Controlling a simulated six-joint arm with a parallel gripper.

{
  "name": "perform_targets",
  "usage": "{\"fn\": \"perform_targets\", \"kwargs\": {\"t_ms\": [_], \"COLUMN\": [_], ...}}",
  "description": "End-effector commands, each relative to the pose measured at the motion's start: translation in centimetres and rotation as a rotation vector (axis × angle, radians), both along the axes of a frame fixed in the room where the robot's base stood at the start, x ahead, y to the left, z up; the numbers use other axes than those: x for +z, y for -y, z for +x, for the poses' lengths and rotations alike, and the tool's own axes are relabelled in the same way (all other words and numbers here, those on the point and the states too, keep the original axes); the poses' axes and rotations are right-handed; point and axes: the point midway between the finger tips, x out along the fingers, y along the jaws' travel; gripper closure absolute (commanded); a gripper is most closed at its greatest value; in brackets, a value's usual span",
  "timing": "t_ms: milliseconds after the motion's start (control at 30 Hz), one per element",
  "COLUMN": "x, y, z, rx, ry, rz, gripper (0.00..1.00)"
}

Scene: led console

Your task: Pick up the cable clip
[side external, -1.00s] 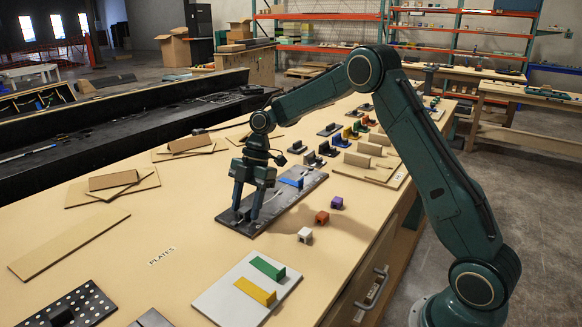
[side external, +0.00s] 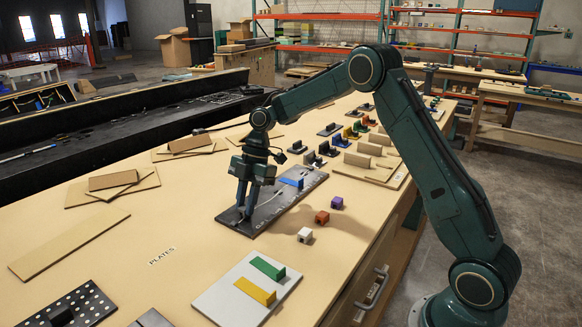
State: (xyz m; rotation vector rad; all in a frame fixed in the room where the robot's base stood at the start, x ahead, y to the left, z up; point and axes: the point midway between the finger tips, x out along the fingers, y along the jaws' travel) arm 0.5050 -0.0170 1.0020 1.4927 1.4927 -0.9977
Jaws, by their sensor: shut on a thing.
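My gripper (side external: 243,211) points down at the near left end of a dark plate (side external: 268,213). Its fingers are close together and shut on a small dark piece low at the plate, which I take to be the cable clip. The fingers mostly hide this piece, and I cannot tell whether it touches the plate. A thin light cable runs along the plate to the right of the fingers.
White (side external: 305,236), orange (side external: 322,217) and purple (side external: 337,202) blocks stand right of the plate. A light plate (side external: 232,306) with green and yellow bars lies in front. Several coloured pieces stand behind.

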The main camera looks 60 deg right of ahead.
Motion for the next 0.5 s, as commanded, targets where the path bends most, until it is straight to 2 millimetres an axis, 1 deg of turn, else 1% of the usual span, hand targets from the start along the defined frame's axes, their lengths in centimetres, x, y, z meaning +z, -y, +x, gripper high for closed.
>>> {"fn": "perform_targets", "kwargs": {"t_ms": [167,500], "x": [1.9,6.9], "y": [0.1,0.1], "z": [0.1,0.1], "rx": [0.000,0.000], "ry": [0.004,0.004], "rz": [-0.002,-0.001], "gripper": [1.00,1.00]}}
